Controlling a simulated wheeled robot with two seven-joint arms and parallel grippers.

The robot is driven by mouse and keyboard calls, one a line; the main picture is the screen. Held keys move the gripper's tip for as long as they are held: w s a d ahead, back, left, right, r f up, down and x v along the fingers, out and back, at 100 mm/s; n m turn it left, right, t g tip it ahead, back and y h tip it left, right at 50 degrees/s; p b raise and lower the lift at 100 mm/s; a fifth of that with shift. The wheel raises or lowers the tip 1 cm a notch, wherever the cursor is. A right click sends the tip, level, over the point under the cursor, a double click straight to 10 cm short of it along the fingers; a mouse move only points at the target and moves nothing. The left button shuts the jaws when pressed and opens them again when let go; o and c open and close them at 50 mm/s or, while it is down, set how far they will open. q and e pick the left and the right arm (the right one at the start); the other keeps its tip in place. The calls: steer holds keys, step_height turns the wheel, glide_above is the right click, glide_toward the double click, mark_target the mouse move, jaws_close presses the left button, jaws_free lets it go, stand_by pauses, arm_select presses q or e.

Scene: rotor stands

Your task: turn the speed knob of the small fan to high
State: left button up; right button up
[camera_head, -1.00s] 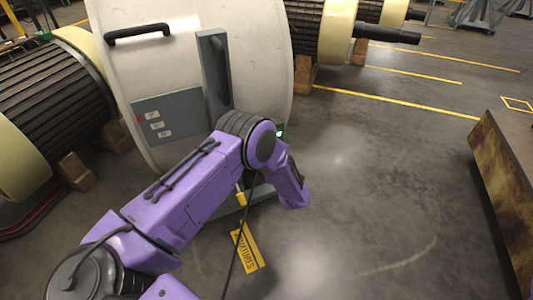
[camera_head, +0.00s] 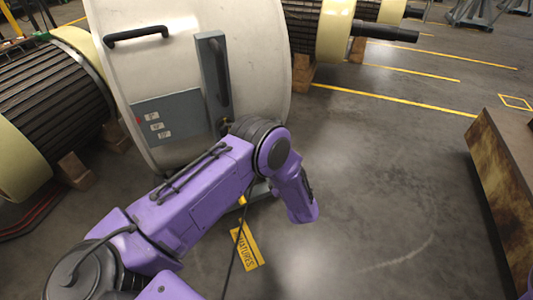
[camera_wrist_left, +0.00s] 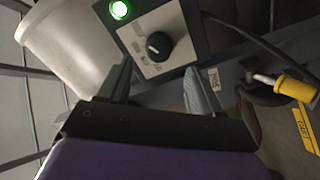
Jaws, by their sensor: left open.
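The black speed knob (camera_wrist_left: 158,44) sits on a light plate of a dark control box (camera_wrist_left: 195,22), seen in the left wrist view. Small markings lie around the knob, too blurred to read. A green lamp (camera_wrist_left: 119,10) glows beside it. My left gripper (camera_wrist_left: 160,88) is open and empty, its two fingers pointing toward the box, with the knob ahead between them and apart from both. In the head view my left arm hides the knob, and my left fingers do not show. My right gripper is not in view.
A large cream drum (camera_head: 265,75) with a grey labelled panel (camera_head: 168,120) and a black handle (camera_head: 138,36) stands behind my arm. A yellow cable plug (camera_wrist_left: 296,88) is right of my fingers. A rusty block (camera_head: 500,170) stands at right; floor between is clear.

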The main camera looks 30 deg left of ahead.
arm_select(q)
steer(key=v, duration=0.4)
steer(key=shift+s+d+p, duration=0.2)
steer(key=shift+d+p, duration=0.1)
steer(key=shift+d, duration=0.05)
steer(key=shift+w, duration=0.1)
